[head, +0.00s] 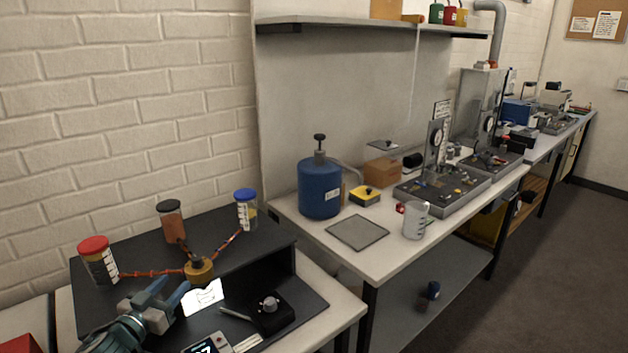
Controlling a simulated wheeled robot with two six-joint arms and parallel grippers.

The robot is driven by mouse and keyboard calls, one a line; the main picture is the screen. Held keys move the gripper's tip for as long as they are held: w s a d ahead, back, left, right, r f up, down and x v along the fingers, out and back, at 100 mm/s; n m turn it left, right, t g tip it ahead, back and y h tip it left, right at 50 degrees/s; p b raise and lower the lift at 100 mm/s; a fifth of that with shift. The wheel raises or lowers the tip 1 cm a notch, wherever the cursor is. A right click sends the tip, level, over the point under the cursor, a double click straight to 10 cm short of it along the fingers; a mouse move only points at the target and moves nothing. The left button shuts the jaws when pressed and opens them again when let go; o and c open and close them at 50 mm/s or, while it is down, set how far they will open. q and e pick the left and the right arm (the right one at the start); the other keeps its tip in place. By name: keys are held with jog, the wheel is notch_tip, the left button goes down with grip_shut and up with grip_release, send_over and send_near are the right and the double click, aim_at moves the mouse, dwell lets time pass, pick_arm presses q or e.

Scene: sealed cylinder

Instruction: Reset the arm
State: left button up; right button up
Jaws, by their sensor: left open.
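My left gripper (172,299) comes in from the bottom left, with its two blue fingers spread open and nothing between them. It is over the front of a black bench unit (275,243), close to a brass-coloured hub (199,270); I cannot tell whether they touch. Three capped cylinders stand around the hub: a red-capped one (100,262), a black-capped one (171,222) and a blue-capped one (245,210). Reddish twisted lines run from them to the hub. My right gripper is not in view.
A black knob box (271,314) and a lit display (203,297) are right of the gripper. A blue canister (319,188), a beaker (415,220) and a grey plate (357,232) are on the bench to the right. A brick wall (120,100) stands behind. Floor at right is clear.

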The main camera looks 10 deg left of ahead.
pick_arm(q)
jog(key=s+d+f+g+y, duration=0.1)
jog(key=s+d+f+g, duration=0.1)
jog(key=s+f, duration=0.2)
jog(key=s+d+f+n+g+y, duration=0.1)
jog(key=s+d+f+g, duration=0.1)
jog(key=s+d+f, duration=0.1)
jog(key=s+d+f+n+g+y, duration=0.1)
jog(key=s+d+f+g+y, duration=0.1)
jog(key=s+f, duration=0.3)
jog(key=shift+s+d+f+g, duration=0.1)
jog(key=shift+s+d+g, duration=0.1)
jog(key=shift+s+g, duration=0.15)
jog(key=s+d+f+m+g+h, duration=0.15)
jog(key=s+d+g, duration=0.3)
jog(key=s, duration=0.55)
jog(key=s+d+f+g, duration=0.25)
jog(key=s+d, duration=0.25)
jog(key=s, duration=0.4)
jog(key=a+f+g, duration=0.2)
jog(key=a+f, duration=0.1)
jog(key=f, duration=2.6)
jog(key=s+a+f+g, duration=0.1)
jog(key=s+f, duration=1.7)
jog(key=f, duration=0.2)
jog(key=shift+s+a+f, duration=0.2)
jog(key=shift+s+a, duration=0.05)
jog(key=shift+a, duration=0.05)
